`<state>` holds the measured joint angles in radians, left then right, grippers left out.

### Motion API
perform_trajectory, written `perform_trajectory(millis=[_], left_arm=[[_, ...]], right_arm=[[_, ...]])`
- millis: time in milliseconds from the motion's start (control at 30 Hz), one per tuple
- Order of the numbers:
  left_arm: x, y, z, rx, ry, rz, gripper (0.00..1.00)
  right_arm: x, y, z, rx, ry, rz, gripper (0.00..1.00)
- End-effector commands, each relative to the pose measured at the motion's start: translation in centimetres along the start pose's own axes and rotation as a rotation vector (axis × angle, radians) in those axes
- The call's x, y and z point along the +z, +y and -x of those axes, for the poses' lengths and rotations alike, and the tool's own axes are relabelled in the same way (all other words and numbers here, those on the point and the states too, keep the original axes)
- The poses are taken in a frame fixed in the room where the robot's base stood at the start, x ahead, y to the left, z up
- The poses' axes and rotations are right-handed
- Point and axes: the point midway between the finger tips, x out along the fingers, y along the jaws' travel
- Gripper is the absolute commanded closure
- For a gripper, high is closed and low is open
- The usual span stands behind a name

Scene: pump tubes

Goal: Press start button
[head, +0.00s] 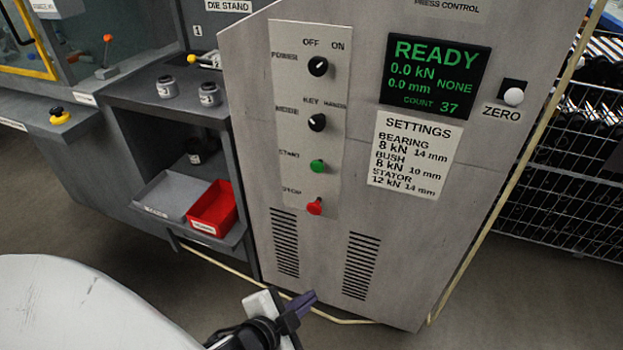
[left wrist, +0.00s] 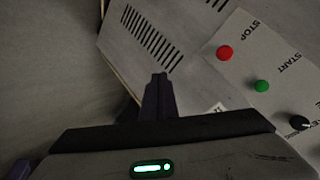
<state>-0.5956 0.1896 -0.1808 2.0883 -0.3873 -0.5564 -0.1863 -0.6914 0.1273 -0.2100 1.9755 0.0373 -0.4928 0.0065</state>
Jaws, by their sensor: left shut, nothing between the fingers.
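The green start button (head: 318,166) sits on a light panel of the grey cabinet, above the red stop button (head: 315,207). In the left wrist view the green button (left wrist: 262,86) and the red button (left wrist: 224,53) are at the right. My left gripper (head: 302,303) is shut and empty, low in the head view and below the buttons. Its closed fingertips (left wrist: 158,80) show in the left wrist view, apart from the green button and to its left. My right gripper is not in view.
The cabinet also carries a power knob (head: 318,66), a mode knob (head: 317,122) and a display (head: 433,77) reading READY. A red bin (head: 212,208) stands on a shelf at the left. A wire rack (head: 560,160) is at the right.

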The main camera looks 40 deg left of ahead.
Motion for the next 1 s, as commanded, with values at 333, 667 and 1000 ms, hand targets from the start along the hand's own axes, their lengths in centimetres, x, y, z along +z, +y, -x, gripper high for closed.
perform_trajectory(millis=[333,667,1000], left_arm=[[-6.6,-16.1,2.6,-0.513,-0.035,-0.691,1.0],[-7.1,-17.0,3.1,-0.549,-0.046,-0.731,1.0],[-7.7,-18.7,0.3,-0.551,-0.045,-0.731,1.0]], right_arm=[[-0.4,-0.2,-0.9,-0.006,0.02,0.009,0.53],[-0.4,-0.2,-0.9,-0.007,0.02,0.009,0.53],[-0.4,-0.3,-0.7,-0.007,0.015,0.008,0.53]])
